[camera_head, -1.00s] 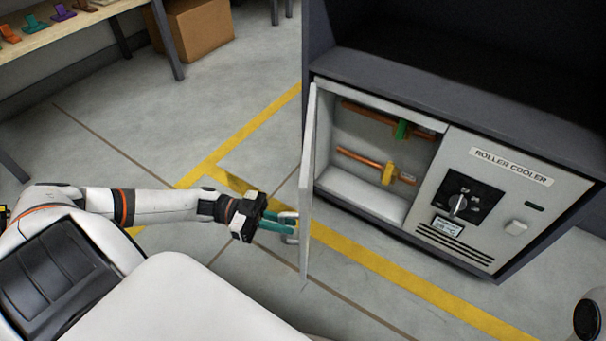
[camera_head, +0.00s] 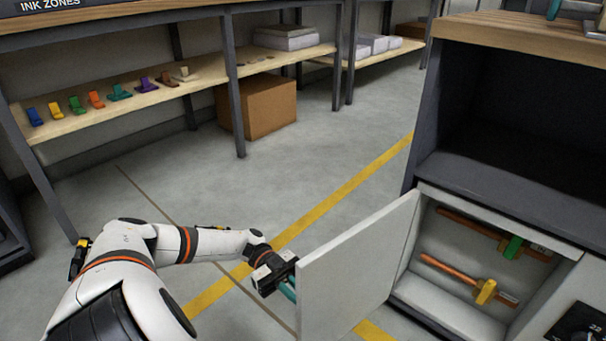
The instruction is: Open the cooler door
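The cooler door (camera_head: 358,268) is a flat pale panel hinged at the left of the cooler opening and stands swung well out from it. The cooler's inside (camera_head: 450,303) shows copper pipes with a green valve handle (camera_head: 513,247) and a yellow valve handle (camera_head: 485,291). My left gripper (camera_head: 287,288) is at the door's outer left side, its teal fingers partly hidden behind the panel. The door handle is hidden, so I cannot tell whether the fingers hold it. My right gripper is out of view.
A shelf (camera_head: 190,88) with several coloured clips runs along the back left. A cardboard box (camera_head: 262,106) stands on the floor below it. The dark cabinet (camera_head: 520,130) rises at right. The grey floor with yellow lines is open between them.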

